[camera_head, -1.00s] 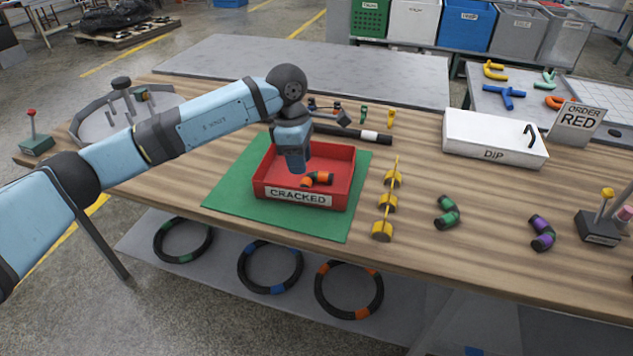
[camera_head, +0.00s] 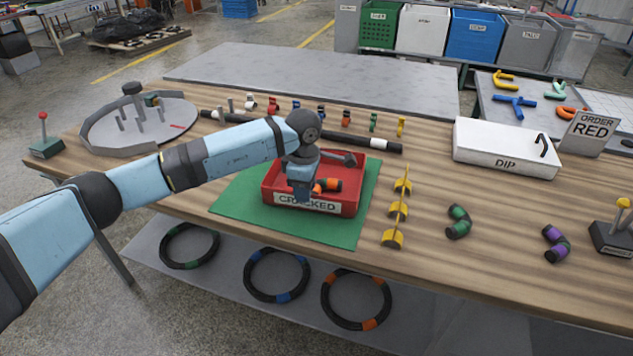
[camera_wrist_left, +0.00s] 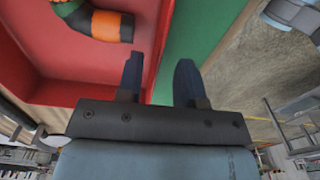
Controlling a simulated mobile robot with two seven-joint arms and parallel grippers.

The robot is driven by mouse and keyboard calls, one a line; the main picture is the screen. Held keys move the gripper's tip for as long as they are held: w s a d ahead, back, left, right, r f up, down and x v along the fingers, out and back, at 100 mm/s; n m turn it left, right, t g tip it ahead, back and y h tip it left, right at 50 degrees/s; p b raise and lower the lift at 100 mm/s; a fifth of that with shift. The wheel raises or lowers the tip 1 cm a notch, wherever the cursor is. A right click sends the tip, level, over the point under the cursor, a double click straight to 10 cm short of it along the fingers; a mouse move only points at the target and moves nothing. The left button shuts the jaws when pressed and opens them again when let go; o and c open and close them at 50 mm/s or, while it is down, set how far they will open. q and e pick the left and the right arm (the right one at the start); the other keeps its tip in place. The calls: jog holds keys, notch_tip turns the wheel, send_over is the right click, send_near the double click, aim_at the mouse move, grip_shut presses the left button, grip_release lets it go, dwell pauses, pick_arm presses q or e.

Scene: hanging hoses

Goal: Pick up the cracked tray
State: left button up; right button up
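The red tray (camera_head: 350,197) labelled CRACKED stands on a green mat (camera_head: 237,205) on the wooden table. A black-and-orange hose elbow (camera_head: 329,185) lies inside it and also shows in the left wrist view (camera_wrist_left: 106,26). My left gripper (camera_head: 301,194) is at the tray's front wall and covers part of the label. In the left wrist view its two dark fingers (camera_wrist_left: 158,68) are apart, with the tray's red wall (camera_wrist_left: 153,45) running between them. I cannot tell whether they touch it. My right gripper is in neither current view.
Yellow stands (camera_head: 397,210) are close to the tray's right. A green-banded elbow (camera_head: 458,221) and a purple-banded elbow (camera_head: 556,244) lie farther right. A white DIP box (camera_head: 505,150) is at the back right. A black rod (camera_head: 367,143) lies behind the tray.

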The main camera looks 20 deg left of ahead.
aim_at(307, 210)
pick_arm(q)
jog(key=f, duration=0.4)
jog(key=shift+w+d, duration=0.15)
jog(key=shift+d, duration=0.05)
jog(key=shift+r, duration=0.15)
grip_shut()
